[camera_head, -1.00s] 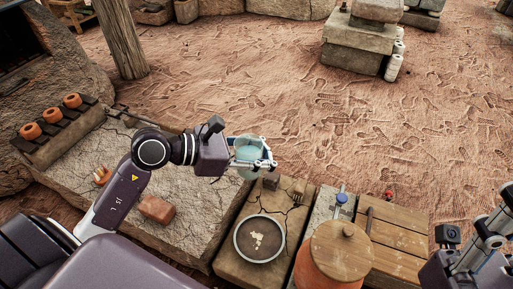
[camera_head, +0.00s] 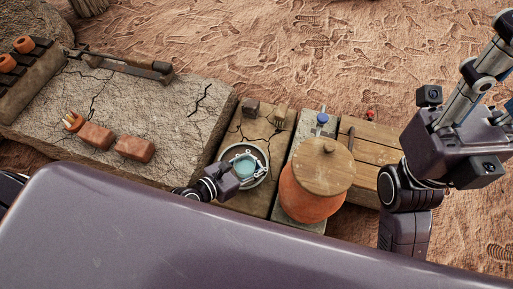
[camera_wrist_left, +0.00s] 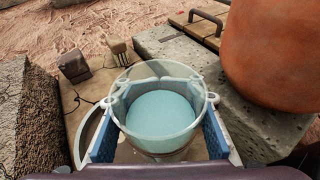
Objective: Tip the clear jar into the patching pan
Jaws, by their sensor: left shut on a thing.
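The clear jar (camera_head: 245,166) holds pale blue-green liquid. My left gripper (camera_head: 238,166) is shut on it, with its fingers around the sides. In the left wrist view the jar (camera_wrist_left: 158,76) has its open mouth toward the camera and looks about upright, the liquid lying inside. The round patching pan (camera_head: 268,163) is under the jar in the head view, its inside mostly covered. Part of its rim shows left of the jar in the wrist view (camera_wrist_left: 84,128). The height between jar and pan is unclear. My right gripper (camera_head: 486,72) is raised at the right, its fingertips not clear.
A big orange pot (camera_head: 312,200) with a wooden lid (camera_head: 322,164) stands close right of the pan. A small dark block (camera_head: 251,107) and a brush (camera_head: 280,115) lie beyond the pan. Bricks (camera_head: 134,147) lie on the cracked stone slab (camera_head: 150,100) at left.

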